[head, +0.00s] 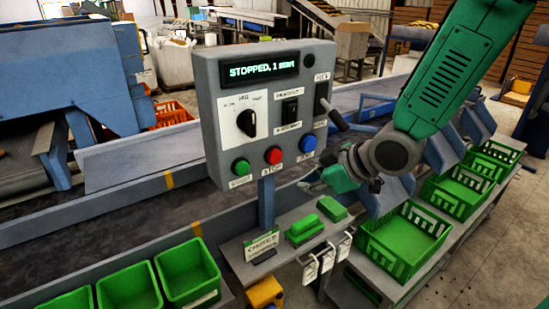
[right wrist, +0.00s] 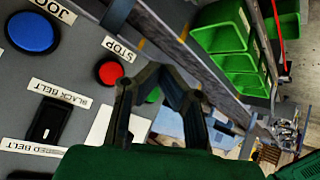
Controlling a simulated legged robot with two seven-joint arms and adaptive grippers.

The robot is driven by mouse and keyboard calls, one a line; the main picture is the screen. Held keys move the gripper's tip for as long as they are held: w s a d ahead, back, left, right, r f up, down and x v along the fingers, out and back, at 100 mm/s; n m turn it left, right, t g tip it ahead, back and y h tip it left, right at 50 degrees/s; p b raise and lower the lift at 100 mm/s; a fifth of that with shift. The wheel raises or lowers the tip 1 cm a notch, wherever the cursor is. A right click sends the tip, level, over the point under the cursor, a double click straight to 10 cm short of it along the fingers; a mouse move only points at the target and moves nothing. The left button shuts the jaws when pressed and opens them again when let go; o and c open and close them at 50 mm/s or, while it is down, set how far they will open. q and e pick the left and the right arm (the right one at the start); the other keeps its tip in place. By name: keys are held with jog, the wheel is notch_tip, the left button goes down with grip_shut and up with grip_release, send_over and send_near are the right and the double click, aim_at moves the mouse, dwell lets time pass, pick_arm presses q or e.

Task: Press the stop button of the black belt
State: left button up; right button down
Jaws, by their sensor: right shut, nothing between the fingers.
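The grey control panel (head: 210,100) stands upright, and its display (head: 259,71) reads "STOPPED, 1 start". Along its lower edge are a green button (head: 240,167), the red stop button (head: 273,155) and a blue button (head: 308,143). My right gripper (head: 340,177) is to the right of the panel's lower part, apart from the red button in the head view. In the right wrist view its fingertips (right wrist: 158,70) are together and empty. There they appear beside the red stop button (right wrist: 110,70); contact cannot be told. My left gripper is out of view.
A black switch (right wrist: 49,120) beside a "BLACK BELT" label and the blue button (right wrist: 33,33) are close by. Below the panel is a shelf with green blocks (head: 304,229) and hanging tags (head: 311,267). Green crates (head: 404,240) stand at the right, green bins (head: 187,271) at the lower left.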

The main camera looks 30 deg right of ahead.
aim_at(275, 157)
jog(key=w, duration=0.8)
jog(key=shift+w+a+p, duration=0.2)
jog(key=shift+w+p, duration=0.05)
jog(key=shift+p, duration=0.15)
jog(key=shift+d+f, duration=0.15)
jog(key=shift+d, duration=0.25)
jog(key=shift+a, duration=0.3)
jog(key=shift+w+d, duration=0.1)
jog(key=shift+d, duration=0.05)
jog(key=shift+w+p, duration=0.25)
jog(key=shift+p, duration=0.1)
dwell(0.4)
